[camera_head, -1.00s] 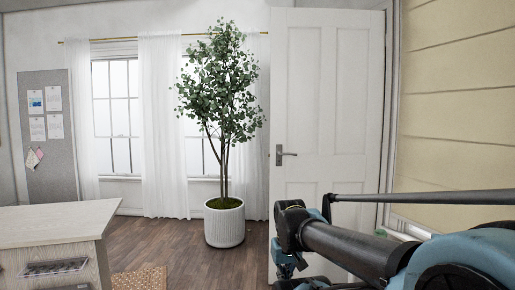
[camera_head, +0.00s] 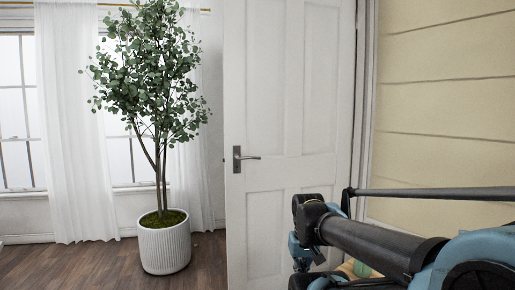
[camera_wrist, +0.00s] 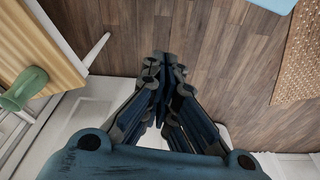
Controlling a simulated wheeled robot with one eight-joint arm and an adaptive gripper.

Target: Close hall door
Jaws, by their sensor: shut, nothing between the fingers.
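The hall door (camera_head: 290,90) is a white panelled door standing open in the head view, with its frame (camera_head: 360,90) along its right side. Its dark metal lever handle (camera_head: 242,158) is on the left edge. My arm crosses in front of the door's lower right part and hides some of it. In the wrist view my gripper (camera_wrist: 163,60) is shut and empty, pointing over the wooden floor. I cannot clearly make out the fingertips in the head view, nor any contact with the door.
A tree in a white ribbed pot (camera_head: 164,245) stands left of the door, before white curtains (camera_head: 75,120). Wooden floor (camera_head: 90,262) is open at lower left. The wrist view shows a green object (camera_wrist: 22,90) at left and a woven rug (camera_wrist: 300,60) at upper right.

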